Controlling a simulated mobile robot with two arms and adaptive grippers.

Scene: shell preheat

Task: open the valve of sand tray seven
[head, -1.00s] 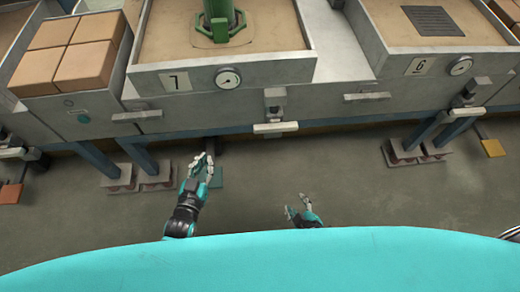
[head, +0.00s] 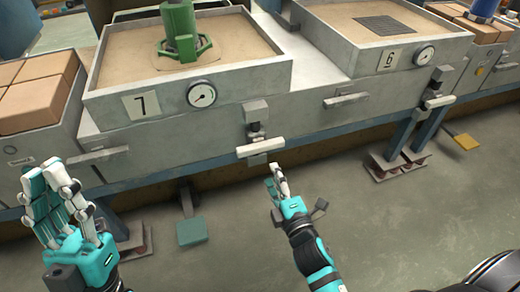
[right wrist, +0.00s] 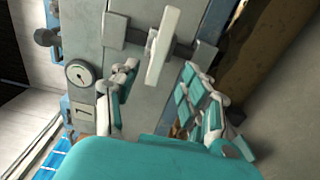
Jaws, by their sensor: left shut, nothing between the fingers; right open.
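Sand tray seven (head: 112,98) carries a plate marked 7 (head: 141,105) and a round gauge (head: 201,94), which also shows in the right wrist view (right wrist: 80,75). Below its right front corner is a valve with a pale bar handle (head: 260,148), lying crosswise. The handle (right wrist: 162,45) also shows in the right wrist view, just beyond the fingertips. My right gripper (head: 275,180) is open and empty, just below and right of the handle, with its fingers spread on either side in the right wrist view (right wrist: 162,85). My left gripper (head: 52,178) is shut and empty at lower left.
Tray six (head: 335,58) stands at right with its own gauge and valve handle (head: 438,102). A green fixture (head: 180,38) stands in tray seven's sand. Brown blocks (head: 30,100) fill the left tray. A green pedal (head: 191,231) sits low beneath. The floor in front is open.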

